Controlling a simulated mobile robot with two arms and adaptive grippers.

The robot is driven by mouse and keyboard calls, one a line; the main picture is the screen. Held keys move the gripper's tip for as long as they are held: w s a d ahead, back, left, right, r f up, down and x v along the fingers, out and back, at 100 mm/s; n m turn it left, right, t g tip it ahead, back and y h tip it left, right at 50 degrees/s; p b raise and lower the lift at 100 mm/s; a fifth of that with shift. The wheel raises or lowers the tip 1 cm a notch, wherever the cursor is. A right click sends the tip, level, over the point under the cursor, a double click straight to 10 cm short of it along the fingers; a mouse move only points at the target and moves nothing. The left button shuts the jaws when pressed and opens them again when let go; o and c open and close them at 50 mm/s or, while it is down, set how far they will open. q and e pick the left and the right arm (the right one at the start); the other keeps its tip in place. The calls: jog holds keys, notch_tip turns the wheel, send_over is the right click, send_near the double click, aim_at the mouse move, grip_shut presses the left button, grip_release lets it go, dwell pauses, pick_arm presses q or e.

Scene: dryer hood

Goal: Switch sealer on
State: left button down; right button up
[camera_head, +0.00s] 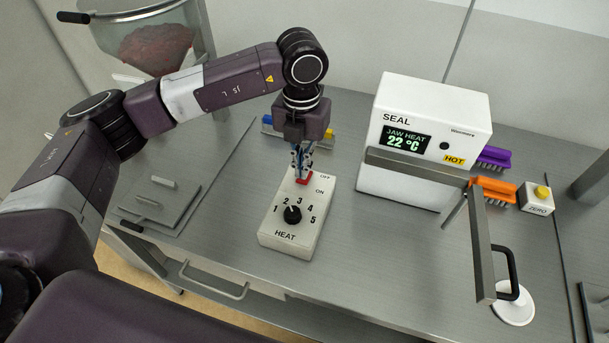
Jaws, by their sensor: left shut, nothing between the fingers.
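The sealer (424,140) is a white box marked SEAL, with a display reading JAW HEAT 22 °C and a yellow HOT label. Its control box (290,232) lies in front and to the left, with a black HEAT knob (292,214) among the numbers 1 to 5. A red switch (304,179) sits at the box's far end beside the OFF and ON marks. My left gripper (301,172) is shut and points down at the red switch. Its fingertips are at or just above the switch; I cannot tell if they touch. My right gripper is not in view.
A grey metal bar frame with a black handle (509,270) stands in front of the sealer. Purple (493,158) and orange (495,189) brushes and a ZERO button box (537,198) are on the right. Flat grey plates (160,200) lie on the left. The bench front is clear.

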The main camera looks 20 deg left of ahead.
aim_at(302, 180)
pick_arm(q)
jog(key=shift+f+b, duration=1.15)
jog(key=shift+f, duration=0.15)
dwell(0.4)
jog(key=shift+s+r, duration=0.1)
jog(key=shift+s, duration=0.05)
jog(key=shift+w+r+p, duration=0.25)
jog(key=shift+r+p, duration=0.25)
jog(key=shift+r, duration=0.2)
jog(key=shift+s+r+p, duration=0.1)
jog(key=shift+r+p, duration=1.15)
jog(key=shift+r, duration=1.5)
